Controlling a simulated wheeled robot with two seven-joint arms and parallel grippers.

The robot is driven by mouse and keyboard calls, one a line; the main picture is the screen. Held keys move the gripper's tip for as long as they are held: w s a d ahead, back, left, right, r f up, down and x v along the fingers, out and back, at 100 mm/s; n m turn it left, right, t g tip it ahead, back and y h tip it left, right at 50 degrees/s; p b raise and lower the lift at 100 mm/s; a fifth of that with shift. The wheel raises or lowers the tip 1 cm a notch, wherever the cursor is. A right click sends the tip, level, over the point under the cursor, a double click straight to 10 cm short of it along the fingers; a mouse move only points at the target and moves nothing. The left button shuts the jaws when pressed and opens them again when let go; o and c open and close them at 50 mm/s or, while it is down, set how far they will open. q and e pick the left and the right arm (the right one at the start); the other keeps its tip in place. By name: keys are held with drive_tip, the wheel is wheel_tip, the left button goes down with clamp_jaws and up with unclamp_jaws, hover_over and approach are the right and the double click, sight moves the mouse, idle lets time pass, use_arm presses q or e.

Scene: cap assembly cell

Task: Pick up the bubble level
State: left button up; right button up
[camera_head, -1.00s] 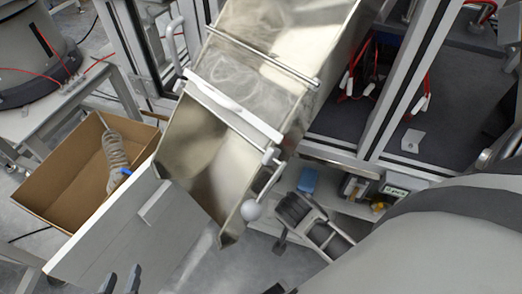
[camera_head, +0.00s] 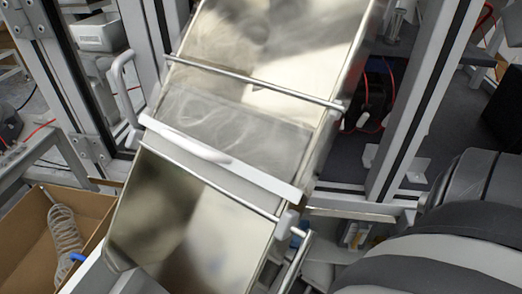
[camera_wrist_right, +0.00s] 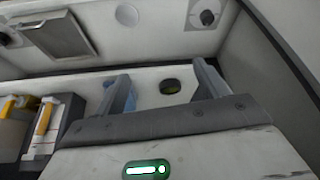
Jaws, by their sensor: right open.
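A small dark round piece with a yellow-green face, which looks like the bubble level (camera_wrist_right: 170,87), lies on a pale surface in the right wrist view. My right gripper (camera_wrist_right: 163,75) is open and empty, with one finger on each side of this piece in the picture. The piece appears beyond the fingers; I cannot tell how far. In the head view my right arm comes in at the lower right, and its gripper cannot be made out. My left gripper is not in view.
A large shiny metal chute (camera_head: 190,225) with a white handle bar fills the middle of the head view. A cardboard box (camera_head: 20,262) holds a coiled hose (camera_head: 65,232). In the wrist view, a dark holder with yellow-handled items (camera_wrist_right: 45,118) stands at left, and a blue object (camera_wrist_right: 131,99) is partly behind a finger.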

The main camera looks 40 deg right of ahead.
drive_tip(key=w+d, duration=0.2)
drive_tip(key=w, duration=0.1)
drive_tip(key=w+d+b, duration=0.1)
drive_tip(key=w+d, duration=0.2)
drive_tip(key=w+d+b, duration=0.1)
drive_tip(key=w+d, duration=0.1)
drive_tip(key=w, duration=0.1)
drive_tip(key=shift+w+d+f, duration=0.1)
drive_tip(key=shift+d+f, duration=0.15)
drive_tip(key=shift+d, duration=0.1)
drive_tip(key=b+x, duration=0.2)
drive_tip(key=x, duration=0.2)
drive_tip(key=shift+w+d+f+b, duration=0.15)
drive_tip(key=shift+w+f+b, duration=0.1)
drive_tip(key=shift+f+b, duration=0.15)
drive_tip(key=c, duration=0.8)
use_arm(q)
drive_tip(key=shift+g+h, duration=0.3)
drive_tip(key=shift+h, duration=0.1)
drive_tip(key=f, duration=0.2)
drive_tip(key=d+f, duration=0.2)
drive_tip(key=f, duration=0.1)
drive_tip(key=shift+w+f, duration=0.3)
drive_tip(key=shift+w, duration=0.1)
use_arm(e)
drive_tip(key=shift+c, duration=1.2)
